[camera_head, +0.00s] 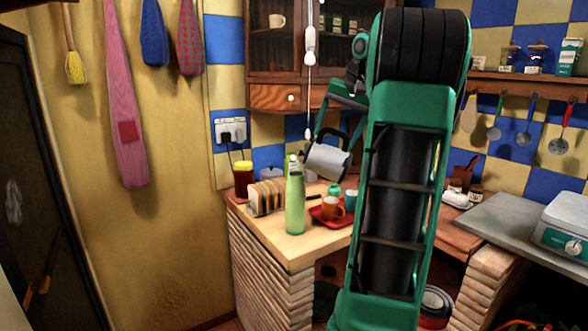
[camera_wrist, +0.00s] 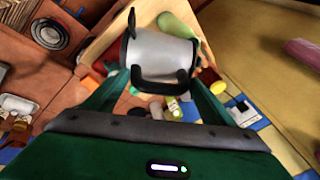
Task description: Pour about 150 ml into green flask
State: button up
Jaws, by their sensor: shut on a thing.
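The green flask (camera_head: 295,205) stands upright on the wooden counter (camera_head: 290,245), near its front left. In the wrist view the flask (camera_wrist: 178,24) shows partly behind the kettle. My gripper (camera_wrist: 158,84) is shut on the black handle of a silver kettle (camera_head: 328,161). The kettle is off the counter, tilted, its left end close to the flask's top, slightly to the right. It also fills the middle of the wrist view (camera_wrist: 160,53). I cannot see any stream of liquid or the level inside the flask.
A toast rack (camera_head: 266,197) and a yellow-lidded jar (camera_head: 243,180) stand left of the flask. A wall cabinet (camera_head: 285,40) hangs above. My arm hides the counter's right part.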

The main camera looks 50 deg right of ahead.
aim_at(348, 141)
jog(key=shift+s+d+f+t+y, duration=0.2)
jog(key=shift+s+d+f+t, duration=0.15)
jog(key=shift+f, duration=0.2)
jog(key=shift+s+d+f+t+y, duration=0.2)
jog(key=shift+s+d+f+t, duration=0.05)
jog(key=shift+s+f+t, duration=0.25)
jog(key=shift+s+d+f+t+y, duration=0.2)
jog(key=shift+s+d+f+t, duration=0.15)
jog(key=shift+f, duration=0.2)
jog(key=shift+s+d+f+m+t+y, duration=0.1)
jog(key=shift+s+f+m+t+y, duration=0.2)
jog(key=shift+f+t, duration=0.3)
jog(key=shift+f, duration=0.15)
jog(key=shift+s+d+f+p, duration=0.15)
jog(key=shift+f+p, duration=0.15)
jog(key=shift+f, duration=0.05)
jog(key=s+d+f+m+t+y+p, duration=0.1)
jog(key=s+f+t+y, duration=0.1)
jog(key=f, duration=0.4)
jog(key=s+d+f+m+t+y+p, duration=0.1)
jog(key=s+d+f+t+y, duration=0.1)
jog(key=s+f+t, duration=0.2)
jog(key=shift+s+d+f+t+p, duration=0.3)
jog(key=shift+s+f+t, duration=0.1)
jog(key=shift+f+t, duration=1)
